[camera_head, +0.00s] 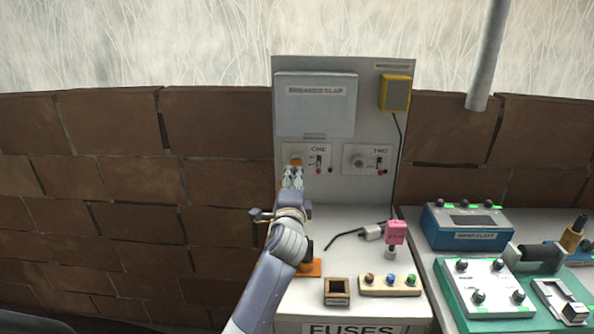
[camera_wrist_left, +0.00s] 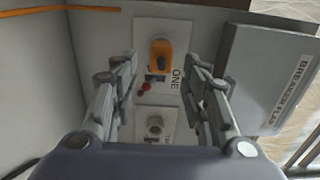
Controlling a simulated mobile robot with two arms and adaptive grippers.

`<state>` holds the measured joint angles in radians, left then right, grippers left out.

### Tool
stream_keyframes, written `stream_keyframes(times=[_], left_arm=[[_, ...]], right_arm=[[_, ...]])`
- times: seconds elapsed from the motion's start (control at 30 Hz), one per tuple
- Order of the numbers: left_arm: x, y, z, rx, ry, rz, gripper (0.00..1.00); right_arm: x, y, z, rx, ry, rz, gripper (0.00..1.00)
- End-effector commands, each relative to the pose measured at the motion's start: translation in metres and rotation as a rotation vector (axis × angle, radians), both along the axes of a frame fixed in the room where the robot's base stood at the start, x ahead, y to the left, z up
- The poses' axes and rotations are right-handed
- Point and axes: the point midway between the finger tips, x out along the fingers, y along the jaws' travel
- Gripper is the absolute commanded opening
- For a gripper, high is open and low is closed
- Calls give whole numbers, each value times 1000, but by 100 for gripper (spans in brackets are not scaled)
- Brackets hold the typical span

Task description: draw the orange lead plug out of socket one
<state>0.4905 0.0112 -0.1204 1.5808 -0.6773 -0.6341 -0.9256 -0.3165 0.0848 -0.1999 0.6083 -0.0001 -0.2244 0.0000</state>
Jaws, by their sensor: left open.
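The orange plug (camera_head: 296,162) sits in socket one (camera_head: 318,150) on the upright grey panel. My left gripper (camera_head: 292,172) is open just in front of and below the plug in the head view. In the left wrist view my left gripper (camera_wrist_left: 160,75) has its fingers on both sides of the plug, with clear gaps. Whether the fingertips reach the plug's depth I cannot tell. An orange lead (camera_wrist_left: 60,10) runs along the panel edge. My right gripper is not in view.
Socket two (camera_head: 366,160) is empty, right of socket one. The grey breaker flap (camera_head: 315,108) is above. A yellow box (camera_head: 396,92) hangs at upper right.

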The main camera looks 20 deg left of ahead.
Motion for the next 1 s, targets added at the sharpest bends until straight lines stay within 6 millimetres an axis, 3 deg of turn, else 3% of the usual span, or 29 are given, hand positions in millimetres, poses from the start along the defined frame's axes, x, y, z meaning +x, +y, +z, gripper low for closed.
stream_keyframes(times=[0.3, 0.57, 0.8, 1.0], left_arm=[[10, 3, 0, 0, 0, 0, 42], [11, 3, 0, 0, 0, 0, 42], [22, 6, 1, 1, -1, 0, 42], [31, 10, 0, 1, 0, 0, 42]], right_arm=[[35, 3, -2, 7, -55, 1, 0], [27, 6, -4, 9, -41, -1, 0], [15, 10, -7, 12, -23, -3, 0], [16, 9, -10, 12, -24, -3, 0]])
